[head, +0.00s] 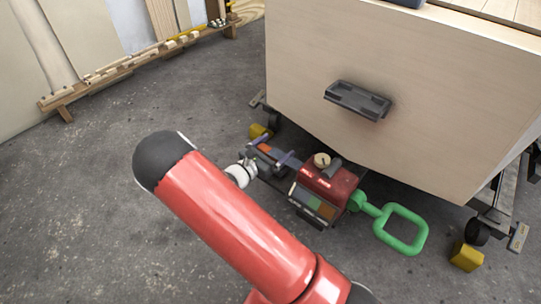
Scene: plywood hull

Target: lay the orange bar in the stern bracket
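The hull's plywood end panel (420,105) faces me. A dark bracket (358,99) with a shallow, channel-like top sticks out of it, and I see nothing lying in it. My red arm (225,215) crosses the lower middle, well below and left of the bracket. A white and black joint (241,173) shows behind it. Beyond that is a red boxy unit (328,186) with dark parts; I cannot make out gripper fingers there. A small orange patch (264,148) shows at its upper left. I cannot tell whether it is the orange bar; no other candidate is clear.
A green loop handle (401,229) sticks out right of the red unit. Yellow blocks (466,256) and dark casters (477,234) stand under the hull's corners. A low wooden rack (125,66) lines the wall at the back left. The grey floor (85,205) at left is clear.

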